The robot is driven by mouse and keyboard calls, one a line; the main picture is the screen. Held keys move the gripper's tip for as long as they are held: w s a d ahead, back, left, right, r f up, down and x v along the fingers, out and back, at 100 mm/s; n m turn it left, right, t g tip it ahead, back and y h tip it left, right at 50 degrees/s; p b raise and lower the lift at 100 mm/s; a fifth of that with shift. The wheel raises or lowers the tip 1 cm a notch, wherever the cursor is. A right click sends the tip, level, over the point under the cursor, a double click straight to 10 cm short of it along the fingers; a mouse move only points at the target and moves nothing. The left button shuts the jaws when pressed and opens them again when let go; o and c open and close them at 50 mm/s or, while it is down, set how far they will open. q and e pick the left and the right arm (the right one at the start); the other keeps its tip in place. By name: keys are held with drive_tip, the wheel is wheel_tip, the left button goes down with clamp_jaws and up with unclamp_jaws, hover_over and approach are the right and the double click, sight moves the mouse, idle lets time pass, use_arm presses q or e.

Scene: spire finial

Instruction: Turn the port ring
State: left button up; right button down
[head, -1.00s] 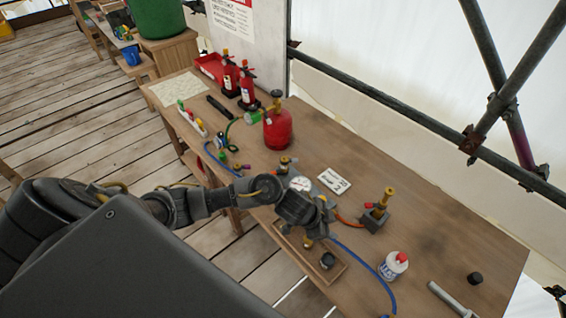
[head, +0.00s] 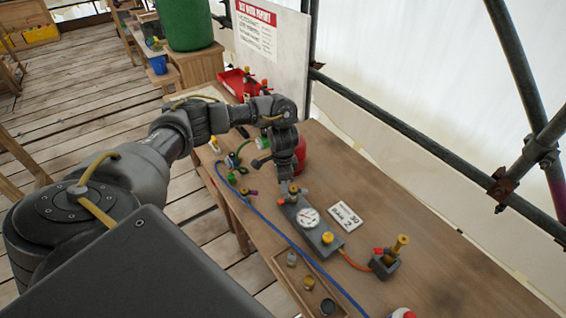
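A grey block with a round white gauge (head: 309,217) lies on the wooden bench. A yellow knob (head: 327,238) is at its near end and brass fittings (head: 294,193) are at its far end. I cannot tell which part is the port ring. My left gripper (head: 287,182) points down just above the far end of the block. Its fingers are small and dark, so I cannot tell whether they are open or touching a fitting. My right gripper is not in view.
A red tank (head: 301,152) stands partly hidden behind my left arm. An orange hose joins the block to a brass burner on a stand (head: 394,254). A white label card (head: 346,216) lies beside the block. A wooden tray (head: 284,268) and blue hose (head: 262,217) lie nearer.

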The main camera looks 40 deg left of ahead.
sight(282, 201)
use_arm(q)
wheel_tip(282, 201, down, 9)
drive_tip(key=shift+r+p, duration=0.1)
drive_tip(key=shift+p, duration=0.6)
drive_tip(key=shift+c, duration=0.3)
clamp_jaws()
